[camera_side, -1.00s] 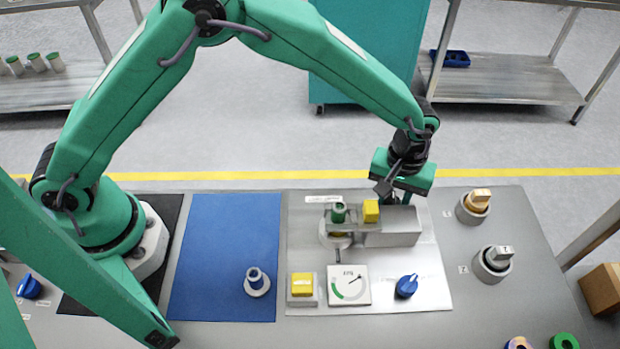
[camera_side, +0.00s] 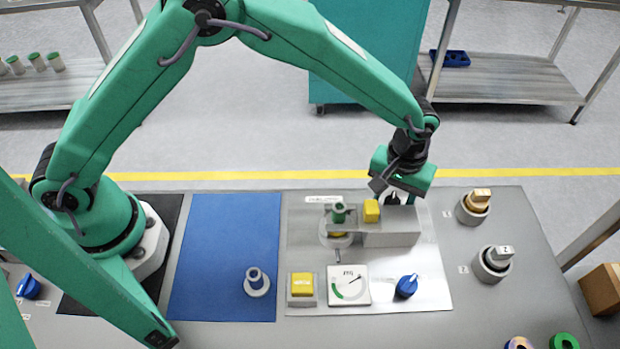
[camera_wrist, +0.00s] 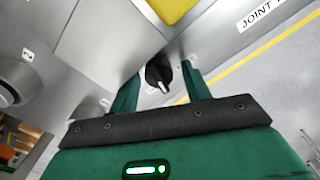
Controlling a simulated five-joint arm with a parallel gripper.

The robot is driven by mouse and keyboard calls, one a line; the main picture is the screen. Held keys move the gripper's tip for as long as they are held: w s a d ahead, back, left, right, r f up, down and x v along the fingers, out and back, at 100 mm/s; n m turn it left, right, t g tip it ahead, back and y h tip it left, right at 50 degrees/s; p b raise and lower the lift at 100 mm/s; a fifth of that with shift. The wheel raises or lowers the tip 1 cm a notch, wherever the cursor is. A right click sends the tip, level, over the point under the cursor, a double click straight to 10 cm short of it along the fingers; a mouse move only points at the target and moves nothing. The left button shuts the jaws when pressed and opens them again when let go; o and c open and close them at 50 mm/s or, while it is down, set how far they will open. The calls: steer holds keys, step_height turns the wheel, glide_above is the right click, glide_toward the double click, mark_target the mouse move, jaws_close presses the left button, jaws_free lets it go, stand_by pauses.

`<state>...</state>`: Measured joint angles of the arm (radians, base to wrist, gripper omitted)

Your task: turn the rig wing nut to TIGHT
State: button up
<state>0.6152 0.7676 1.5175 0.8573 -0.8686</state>
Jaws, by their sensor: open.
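The rig's wing nut, a black knob with a white pointer line (camera_wrist: 158,72), shows in the wrist view at the side of the grey block. My gripper (camera_wrist: 160,70) has its two green fingers apart, one on either side of the nut. I cannot tell whether they touch it. Small white labels (camera_wrist: 193,57) sit near the nut, too small to read.
On the plate stand a yellow block (camera_side: 371,211), a green-topped fitting (camera_side: 339,213), a yellow button (camera_side: 302,284), a gauge (camera_side: 349,285) and a blue knob (camera_side: 407,286). Two numbered round holders (camera_side: 492,266) (camera_side: 473,208) stand to the right. The blue mat (camera_side: 224,245) is mostly clear.

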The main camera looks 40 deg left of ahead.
mark_target(391, 198)
steer(key=shift+d+n, duration=0.15)
steer(key=shift+n, duration=0.15)
steer(key=n, duration=0.5)
steer(key=r, duration=0.8)
steer(key=shift+a+r, duration=0.2)
steer(key=shift+a, duration=0.15)
steer(key=s+a+r+m+t, duration=0.1)
steer(key=s+a+r+m, duration=0.1)
steer(key=a+r, duration=0.5)
steer(key=s+a+r+m+t, duration=0.1)
steer(key=s+a+r+m, duration=0.1)
steer(key=s+a+r, duration=0.2)
steer(key=shift+s+a+r+t+h, duration=0.35)
steer(key=shift+a+r, duration=1.4)
steer(key=shift+a, duration=2.05)
